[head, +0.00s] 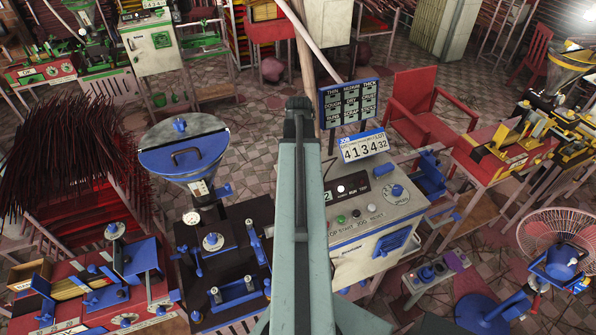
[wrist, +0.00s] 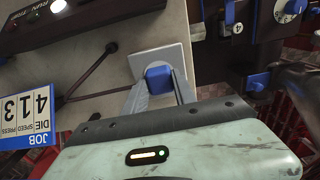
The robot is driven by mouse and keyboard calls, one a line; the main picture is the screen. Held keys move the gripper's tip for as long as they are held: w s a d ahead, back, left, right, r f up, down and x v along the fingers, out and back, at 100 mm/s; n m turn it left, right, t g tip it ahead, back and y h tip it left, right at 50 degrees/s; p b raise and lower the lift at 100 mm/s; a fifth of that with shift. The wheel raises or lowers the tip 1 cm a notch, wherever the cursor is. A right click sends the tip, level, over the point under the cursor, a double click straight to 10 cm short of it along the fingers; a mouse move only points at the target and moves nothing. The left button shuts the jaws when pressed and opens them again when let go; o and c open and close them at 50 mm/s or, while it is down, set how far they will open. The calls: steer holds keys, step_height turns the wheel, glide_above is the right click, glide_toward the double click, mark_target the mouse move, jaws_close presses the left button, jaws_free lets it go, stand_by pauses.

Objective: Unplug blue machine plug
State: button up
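In the wrist view a blue plug (wrist: 158,77) sits at a pale square plate (wrist: 163,62) on the side of a light cabinet. My gripper (wrist: 160,80) has one grey finger on each side of the plug, and I see no clear gap between fingers and plug. The plug appears still against the plate. In the head view my arm runs up the middle and hides the gripper and plug. The white cabinet with blue parts (head: 372,243) stands just right of my arm.
A job number card (head: 363,146) and a dark word board (head: 348,101) stand behind the cabinet; the card also shows in the wrist view (wrist: 40,115). A blue-lidded hopper (head: 183,150) is left of my arm. A red chair (head: 420,105) and a fan (head: 560,240) are to the right.

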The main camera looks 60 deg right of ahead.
jaws_close()
steer(key=shift+r+p, duration=3.05)
